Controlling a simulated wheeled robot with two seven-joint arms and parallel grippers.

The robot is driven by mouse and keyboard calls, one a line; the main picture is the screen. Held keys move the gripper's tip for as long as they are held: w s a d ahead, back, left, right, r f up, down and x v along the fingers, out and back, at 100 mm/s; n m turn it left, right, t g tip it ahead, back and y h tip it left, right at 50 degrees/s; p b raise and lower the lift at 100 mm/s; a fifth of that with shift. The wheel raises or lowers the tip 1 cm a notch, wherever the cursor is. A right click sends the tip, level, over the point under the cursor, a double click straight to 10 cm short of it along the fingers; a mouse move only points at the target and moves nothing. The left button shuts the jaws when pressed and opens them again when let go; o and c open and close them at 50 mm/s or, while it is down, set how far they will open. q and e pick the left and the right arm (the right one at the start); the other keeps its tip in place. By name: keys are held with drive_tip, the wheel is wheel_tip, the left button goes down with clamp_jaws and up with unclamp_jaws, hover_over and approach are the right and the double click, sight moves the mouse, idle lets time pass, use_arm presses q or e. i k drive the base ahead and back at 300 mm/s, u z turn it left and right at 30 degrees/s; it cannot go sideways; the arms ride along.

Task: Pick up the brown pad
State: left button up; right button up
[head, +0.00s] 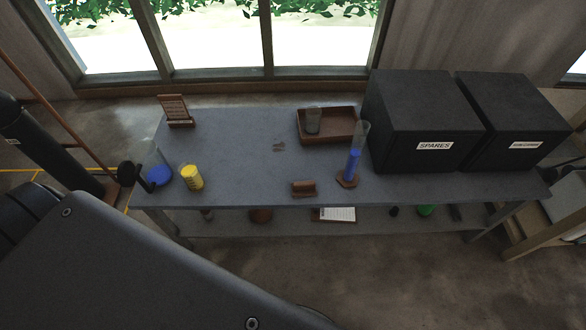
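A small brown block-like piece (303,188), seemingly with a raised upper part, lies near the front edge of the grey table (235,150), left of the blue-filled cylinder. Neither piece is touched by a gripper. A large grey link of mine crosses the lower left. No fingertips of either gripper can be made out.
A brown tray (343,138) holds a clear glass. A tall cylinder with blue (353,163), a yellow-filled beaker (194,182), a blue-filled vessel (160,176) and a small brown stand (175,109) are on the table. Black SPARES box (415,110) fills the right. The centre-left is clear.

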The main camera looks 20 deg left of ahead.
sight(302, 188)
drive_tip(key=u, duration=1.9)
drive_tip(key=i, duration=0.5)
drive_tip(key=z, duration=2.9)
